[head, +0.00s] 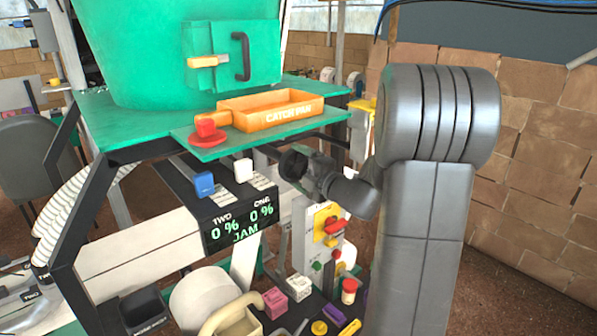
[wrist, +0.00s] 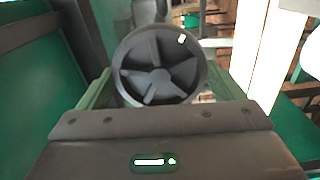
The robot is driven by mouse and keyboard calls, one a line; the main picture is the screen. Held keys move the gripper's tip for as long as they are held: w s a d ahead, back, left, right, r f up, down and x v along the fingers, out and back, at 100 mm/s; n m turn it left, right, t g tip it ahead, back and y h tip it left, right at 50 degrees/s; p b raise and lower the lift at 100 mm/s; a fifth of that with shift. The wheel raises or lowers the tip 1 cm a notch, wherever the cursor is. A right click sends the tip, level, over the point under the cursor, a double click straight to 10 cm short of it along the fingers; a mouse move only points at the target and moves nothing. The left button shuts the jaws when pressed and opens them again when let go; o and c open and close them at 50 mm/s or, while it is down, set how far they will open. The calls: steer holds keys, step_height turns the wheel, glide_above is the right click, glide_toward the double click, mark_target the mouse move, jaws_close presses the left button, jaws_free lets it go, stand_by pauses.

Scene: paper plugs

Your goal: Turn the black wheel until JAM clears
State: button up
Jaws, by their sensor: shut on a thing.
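The black wheel (head: 293,163) sits under the green table on the machine's side. In the wrist view the spoked wheel (wrist: 158,66) faces the camera, with a small white mark at its upper right rim. My gripper (head: 312,172) reaches it from the right, and in the wrist view my gripper (wrist: 160,88) has its fingers on either side of the rim, shut on it. The fingertip contacts are partly hidden. The dark display (head: 240,220) reads TWO 0 %, ONE 0 % and JAM in green.
An orange catch pan (head: 268,112) and a red button (head: 207,130) are on the green shelf above the wheel. A panel with a red and yellow switch (head: 328,222) stands just below my gripper. Blocks and a basket (head: 238,322) lie lower down. A brick wall is at right.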

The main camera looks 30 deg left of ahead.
steer(key=n+b, duration=0.4)
steer(key=n, duration=0.1)
steer(key=shift+f+n, duration=0.15)
steer(key=shift+n, duration=0.25)
steer(key=n+b, duration=0.5)
steer(key=shift+n, duration=0.4)
steer(key=n+b, duration=1)
steer(key=shift+n+b, duration=0.3)
steer(key=shift+n, duration=0.3)
stand_by(0.4)
steer(key=o, duration=0.8)
